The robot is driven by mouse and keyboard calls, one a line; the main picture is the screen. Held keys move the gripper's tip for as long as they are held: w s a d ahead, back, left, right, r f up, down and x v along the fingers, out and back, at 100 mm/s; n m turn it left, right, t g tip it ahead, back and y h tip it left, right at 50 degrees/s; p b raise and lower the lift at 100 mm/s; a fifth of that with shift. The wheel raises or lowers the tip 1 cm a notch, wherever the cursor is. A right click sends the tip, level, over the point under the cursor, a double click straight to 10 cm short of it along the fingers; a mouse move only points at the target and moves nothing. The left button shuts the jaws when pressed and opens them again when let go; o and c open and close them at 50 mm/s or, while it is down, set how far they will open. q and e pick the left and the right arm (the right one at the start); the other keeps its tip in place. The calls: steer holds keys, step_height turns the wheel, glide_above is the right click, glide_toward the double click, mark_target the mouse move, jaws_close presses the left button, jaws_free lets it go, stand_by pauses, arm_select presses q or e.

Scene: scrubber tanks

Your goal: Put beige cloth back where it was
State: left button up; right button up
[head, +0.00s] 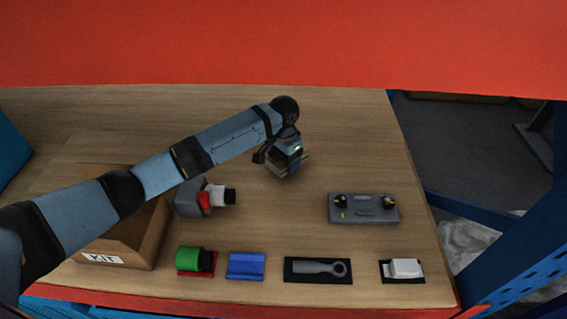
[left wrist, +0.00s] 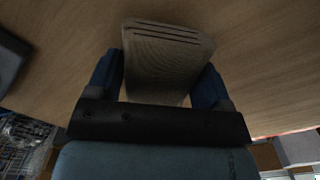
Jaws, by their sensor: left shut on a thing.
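The beige cloth (left wrist: 165,60) is a folded stack with several layered edges, held between the two blue fingers of my left gripper (left wrist: 158,80) in the left wrist view. In the head view my left gripper (head: 290,160) is over the middle of the wooden table, pointing down. Only small edges of the beige cloth (head: 305,163) show there, around the fingers. I cannot tell whether the cloth touches the table. My right gripper is not in view.
A red beam (head: 290,45) crosses the top.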

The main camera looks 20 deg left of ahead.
arm_select(q)
steer(key=shift+f, duration=1.05)
steer(key=shift+f, duration=0.15)
steer(key=o, duration=1)
steer(key=shift+c, duration=0.2)
step_height(320, 180, up, 12)
steer(key=shift+r+b, duration=0.2)
steer(key=shift+b, duration=0.2)
